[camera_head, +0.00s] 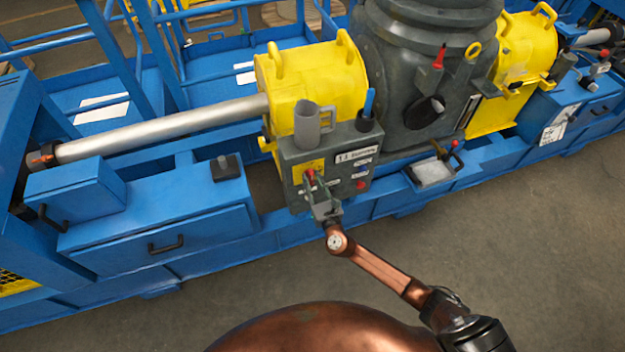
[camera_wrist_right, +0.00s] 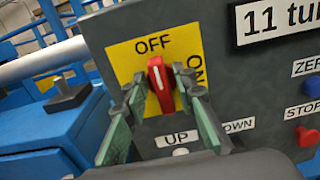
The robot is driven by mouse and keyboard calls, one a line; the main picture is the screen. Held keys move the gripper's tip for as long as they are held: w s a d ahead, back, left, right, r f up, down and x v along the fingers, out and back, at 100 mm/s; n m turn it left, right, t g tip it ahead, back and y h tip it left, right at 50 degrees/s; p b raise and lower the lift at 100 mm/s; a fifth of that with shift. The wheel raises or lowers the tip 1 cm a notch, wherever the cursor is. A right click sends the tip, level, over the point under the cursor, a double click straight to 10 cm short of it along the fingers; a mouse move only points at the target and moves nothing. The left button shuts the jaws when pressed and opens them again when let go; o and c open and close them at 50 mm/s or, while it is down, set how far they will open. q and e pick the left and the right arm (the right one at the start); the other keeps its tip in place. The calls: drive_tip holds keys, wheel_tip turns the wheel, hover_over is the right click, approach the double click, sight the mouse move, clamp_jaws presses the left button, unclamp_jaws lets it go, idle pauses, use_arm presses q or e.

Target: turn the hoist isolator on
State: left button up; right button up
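The hoist isolator is a red rotary handle (camera_wrist_right: 160,88) on a yellow plate (camera_wrist_right: 124,58) marked OFF at the top and ON at the right. Its white pointer line points up, towards OFF. In the head view the red handle (camera_head: 310,176) is small, on the front of a grey control box (camera_head: 345,143). My right gripper (camera_wrist_right: 163,92) has one finger on each side of the handle, at its lower part. The fingers look apart, with narrow gaps; firm contact does not show. In the head view the right gripper (camera_head: 318,192) partly covers the plate. My left gripper is not in view.
UP (camera_wrist_right: 178,138) and DOWN labels sit below the plate. A blue ZERO button (camera_wrist_right: 312,85) and a red STOP button (camera_wrist_right: 307,136) are to the right. Open floor lies in front.

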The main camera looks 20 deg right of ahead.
clamp_jaws()
drive_tip(key=m+b, duration=0.3)
drive_tip(key=shift+d+f, duration=0.15)
drive_tip(key=shift+f, duration=0.15)
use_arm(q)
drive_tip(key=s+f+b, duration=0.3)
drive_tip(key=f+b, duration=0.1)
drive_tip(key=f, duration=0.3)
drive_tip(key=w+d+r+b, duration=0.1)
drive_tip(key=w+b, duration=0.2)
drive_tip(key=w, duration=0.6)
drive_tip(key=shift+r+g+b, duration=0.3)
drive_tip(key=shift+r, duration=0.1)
use_arm(e)
drive_tip(key=m, duration=1.4)
drive_tip(key=shift+d+f+m, duration=0.3)
drive_tip(key=shift+d, duration=0.05)
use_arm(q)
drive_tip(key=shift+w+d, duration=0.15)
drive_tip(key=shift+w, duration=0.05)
use_arm(e)
drive_tip(key=shift+m, duration=0.3)
